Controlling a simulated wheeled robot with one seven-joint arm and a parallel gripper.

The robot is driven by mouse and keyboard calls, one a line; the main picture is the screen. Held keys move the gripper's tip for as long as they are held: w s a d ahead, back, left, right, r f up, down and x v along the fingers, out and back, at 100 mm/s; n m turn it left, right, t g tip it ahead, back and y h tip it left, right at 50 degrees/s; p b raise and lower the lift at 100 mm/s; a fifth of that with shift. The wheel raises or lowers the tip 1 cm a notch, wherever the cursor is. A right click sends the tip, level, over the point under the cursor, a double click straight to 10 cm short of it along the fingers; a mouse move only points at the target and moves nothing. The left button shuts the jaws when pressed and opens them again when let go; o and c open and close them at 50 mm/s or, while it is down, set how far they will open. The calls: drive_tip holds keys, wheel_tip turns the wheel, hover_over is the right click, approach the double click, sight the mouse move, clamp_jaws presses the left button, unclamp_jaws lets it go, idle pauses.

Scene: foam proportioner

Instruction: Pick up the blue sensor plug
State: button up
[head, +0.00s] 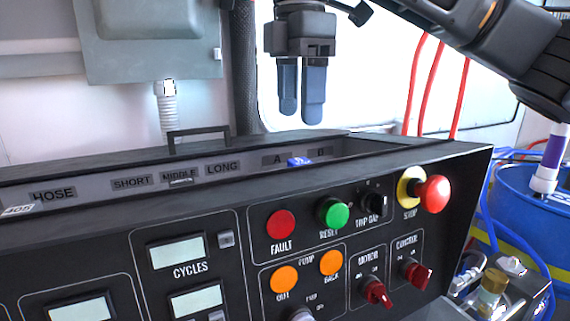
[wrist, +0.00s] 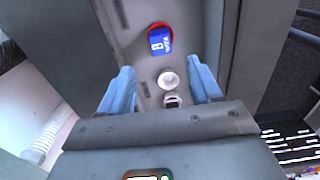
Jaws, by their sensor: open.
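The blue sensor plug (head: 300,162) shows as a small blue piece in the recessed top channel of the black control panel, between the labels A and B. In the wrist view the blue plug (wrist: 160,42) has white markings and a red ring around part of it. My gripper (head: 301,115) hangs above the channel, fingers pointing down, apart from the plug. In the wrist view my gripper's two blue fingers (wrist: 168,80) are spread, with nothing between them at their height. The plug lies beyond the fingertips there. Its lower part is hidden in the head view.
The control panel (head: 120,225) has several buttons and displays, with a red stop knob (head: 432,194) at right. A black handle (head: 198,131) rises behind the channel. A round white fitting (wrist: 168,80) sits near the plug. A blue drum (head: 520,205) stands at right.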

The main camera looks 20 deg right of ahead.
sight(300, 160)
drive_tip(key=shift+w+f, duration=0.15)
drive_tip(key=shift+f, duration=0.05)
drive_tip(key=shift+s+d+f+p, duration=0.1)
drive_tip(key=shift+f+p, duration=0.25)
drive_tip(key=shift+f, duration=1.5)
drive_tip(key=shift+s+d+f+p, duration=0.1)
drive_tip(key=shift+f+p, duration=0.25)
drive_tip(key=shift+f, duration=1.5)
drive_tip(key=c, duration=1.2)
